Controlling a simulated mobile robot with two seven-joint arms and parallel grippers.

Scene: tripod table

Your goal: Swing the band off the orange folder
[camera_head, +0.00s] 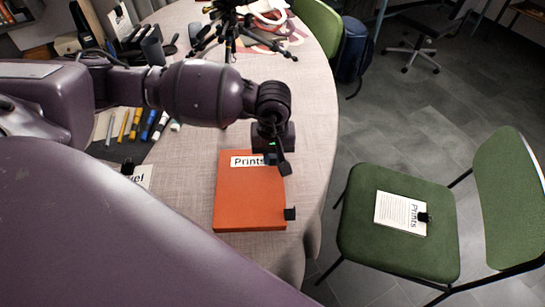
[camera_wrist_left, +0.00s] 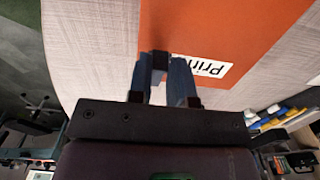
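The orange folder (camera_head: 250,195) lies flat on the table with a white "Prints" label near its far end. My left gripper (camera_head: 272,152) points down at the folder's far right corner, beside the label. In the left wrist view its blue-grey fingers (camera_wrist_left: 163,72) reach over the folder (camera_wrist_left: 225,25) close to its edge. A small dark piece shows at the fingertips; I cannot tell whether they grip it. A black tab (camera_head: 290,213) sticks out from the folder's near right edge. I cannot make out a band strip clearly. My right gripper is out of view.
Several pens and markers (camera_head: 140,125) lie on a dark mat at the left. A black tripod (camera_head: 230,35) stands at the back of the table (camera_head: 310,110). A green chair (camera_head: 380,235) with a clipped "Prints" sheet (camera_head: 400,213) stands at the right.

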